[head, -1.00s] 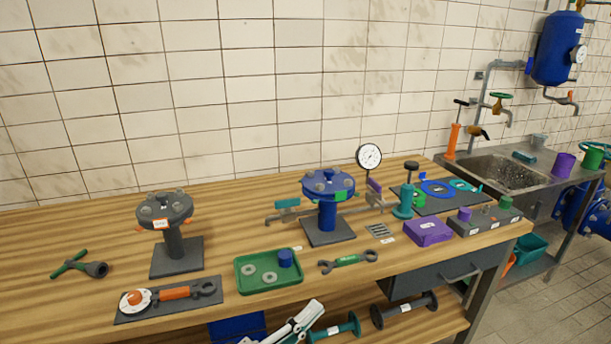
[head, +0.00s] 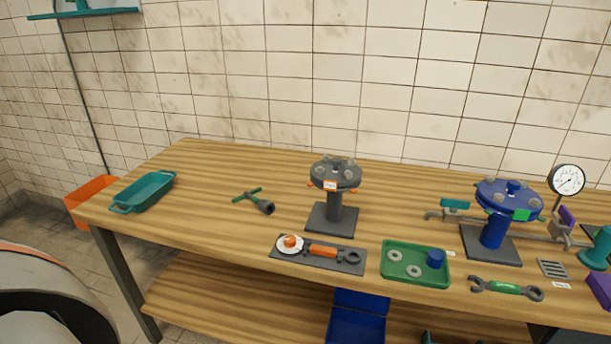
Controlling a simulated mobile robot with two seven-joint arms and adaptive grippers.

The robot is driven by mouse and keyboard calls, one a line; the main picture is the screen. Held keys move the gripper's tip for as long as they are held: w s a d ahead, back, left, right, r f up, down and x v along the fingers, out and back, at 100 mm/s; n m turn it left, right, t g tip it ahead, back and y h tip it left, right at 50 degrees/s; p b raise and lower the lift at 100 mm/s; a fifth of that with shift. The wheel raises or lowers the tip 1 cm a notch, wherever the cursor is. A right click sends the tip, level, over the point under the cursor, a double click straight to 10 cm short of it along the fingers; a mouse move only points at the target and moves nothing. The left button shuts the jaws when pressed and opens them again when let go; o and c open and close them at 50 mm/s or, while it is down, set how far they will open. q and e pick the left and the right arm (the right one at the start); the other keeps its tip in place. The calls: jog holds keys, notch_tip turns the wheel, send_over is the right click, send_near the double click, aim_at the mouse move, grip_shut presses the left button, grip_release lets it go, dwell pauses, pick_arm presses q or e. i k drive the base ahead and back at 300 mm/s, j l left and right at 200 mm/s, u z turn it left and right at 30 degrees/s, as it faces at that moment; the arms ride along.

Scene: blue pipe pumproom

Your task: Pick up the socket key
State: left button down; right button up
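The socket key (head: 254,201) lies on the wooden workbench, left of the grey flange stand. It has a green T-shaped handle and a dark grey socket end that points toward the lower right. Nothing covers it and nothing touches it. Neither of my grippers shows in the head view.
The grey flange stand (head: 334,190) stands right of the key. A dark mat (head: 345,261) with a tool lies in front, beside a green tray (head: 394,278). A teal tray (head: 144,191) sits at the bench's left end. The workbench (head: 215,240) is bare around the key.

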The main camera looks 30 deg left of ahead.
aim_at(266, 206)
jog(key=u, duration=1.3)
